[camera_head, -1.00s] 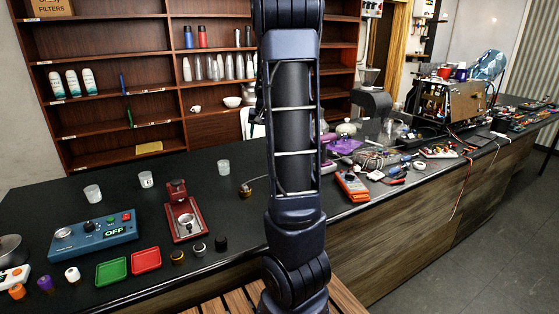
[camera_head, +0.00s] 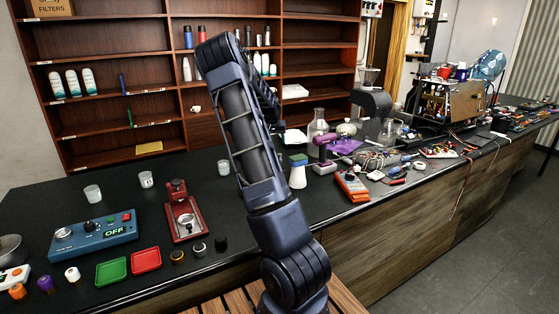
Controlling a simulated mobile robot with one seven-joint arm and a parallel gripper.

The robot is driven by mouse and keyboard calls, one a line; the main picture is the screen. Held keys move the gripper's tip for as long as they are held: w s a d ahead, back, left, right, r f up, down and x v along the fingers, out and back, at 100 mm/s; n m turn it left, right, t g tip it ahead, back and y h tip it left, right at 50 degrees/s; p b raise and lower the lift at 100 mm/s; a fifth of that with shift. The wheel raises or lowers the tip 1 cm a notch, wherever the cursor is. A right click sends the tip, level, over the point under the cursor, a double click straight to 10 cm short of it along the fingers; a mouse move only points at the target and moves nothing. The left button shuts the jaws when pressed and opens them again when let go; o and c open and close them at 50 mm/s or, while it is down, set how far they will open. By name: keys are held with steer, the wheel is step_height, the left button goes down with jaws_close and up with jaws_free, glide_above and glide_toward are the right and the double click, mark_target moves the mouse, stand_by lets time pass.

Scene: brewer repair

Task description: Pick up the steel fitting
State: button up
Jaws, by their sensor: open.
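The steel fitting looks to be the small grey metal ring (camera_head: 200,248) standing on the dark counter near its front edge. It is the middle one of three small pieces in a row, between a brass-coloured one (camera_head: 178,257) on the left and a black one (camera_head: 221,243) on the right. Nothing touches or covers it. My arm rises to the right of these pieces and leans up and to the left. My gripper is not visible; the arm links hide the area behind them.
A red stand (camera_head: 186,222) is just behind the fittings.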

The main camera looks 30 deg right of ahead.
steer(key=shift+a+x, duration=0.2)
steer(key=shift+x, duration=5.1)
jaws_close()
